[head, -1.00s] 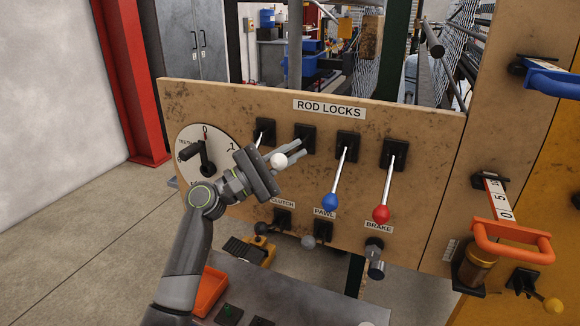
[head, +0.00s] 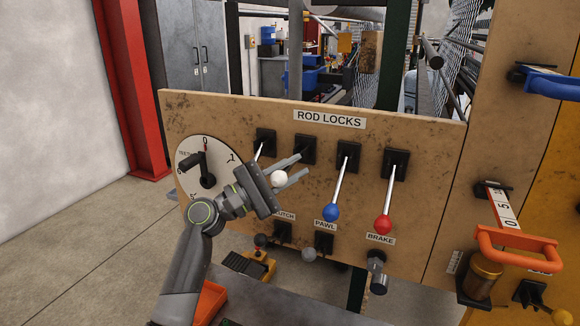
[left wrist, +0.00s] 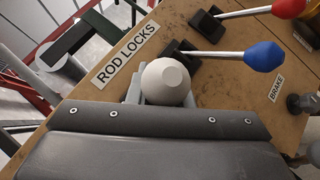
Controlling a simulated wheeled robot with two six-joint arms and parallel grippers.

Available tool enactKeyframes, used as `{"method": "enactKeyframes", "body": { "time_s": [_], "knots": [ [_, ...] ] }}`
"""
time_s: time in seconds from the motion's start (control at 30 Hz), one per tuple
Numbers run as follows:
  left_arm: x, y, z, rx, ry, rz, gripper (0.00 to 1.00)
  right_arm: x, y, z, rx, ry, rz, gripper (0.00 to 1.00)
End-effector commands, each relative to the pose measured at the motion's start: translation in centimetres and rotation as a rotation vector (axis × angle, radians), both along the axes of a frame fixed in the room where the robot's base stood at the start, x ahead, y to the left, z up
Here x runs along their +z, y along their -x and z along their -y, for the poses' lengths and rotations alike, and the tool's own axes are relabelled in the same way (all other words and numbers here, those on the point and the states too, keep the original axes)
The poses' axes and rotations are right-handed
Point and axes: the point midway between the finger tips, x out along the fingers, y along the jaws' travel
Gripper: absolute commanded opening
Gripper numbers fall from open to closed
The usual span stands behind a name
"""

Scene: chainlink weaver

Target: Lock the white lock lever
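The white lock lever's round knob (head: 279,177) sits between the fingers of my left gripper (head: 303,163) in the head view. My left gripper lies in front of the board below the ROD LOCKS label. In the left wrist view the white knob (left wrist: 167,82) fills the space between the two grey fingers, one close on each side. The fingers look closed on it, though the contact itself is hidden. The lever's rod is mostly hidden behind the fingers and knob. The knob stands higher than the blue and red ones. My right gripper is not in view.
A blue-knobbed lever (head: 332,212) and a red-knobbed lever (head: 383,225) hang down to the right. A dial (head: 207,182) is at the left. Clutch, pawl and brake controls sit below. An orange handle (head: 516,243) juts out at the right.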

Motion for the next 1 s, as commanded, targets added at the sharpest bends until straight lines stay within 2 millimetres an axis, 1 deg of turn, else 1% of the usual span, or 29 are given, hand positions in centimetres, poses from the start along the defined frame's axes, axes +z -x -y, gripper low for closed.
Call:
{"method": "enactKeyframes", "body": {
  "time_s": [0.03,0.17,0.67,0.77,0.87,1.0],
  "knots": [
    [0.0,0.1,0.1,-0.003,0.001,0.001,0.25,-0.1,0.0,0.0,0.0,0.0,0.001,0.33],
    [0.1,0.0,0.0,-0.001,0.0,0.004,0.42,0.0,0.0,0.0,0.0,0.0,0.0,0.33],
    [0.2,0.0,-0.3,0.006,-0.001,0.008,0.42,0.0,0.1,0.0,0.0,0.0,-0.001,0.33],
    [-0.2,0.4,-1.0,0.007,-0.001,0.008,0.42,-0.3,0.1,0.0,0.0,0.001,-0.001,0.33],
    [-1.0,1.1,-2.4,0.009,-0.005,0.009,0.42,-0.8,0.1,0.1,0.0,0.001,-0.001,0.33],
    [-2.4,2.6,-5.2,0.009,-0.007,0.007,0.42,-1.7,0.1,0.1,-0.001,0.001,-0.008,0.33]
  ]
}}
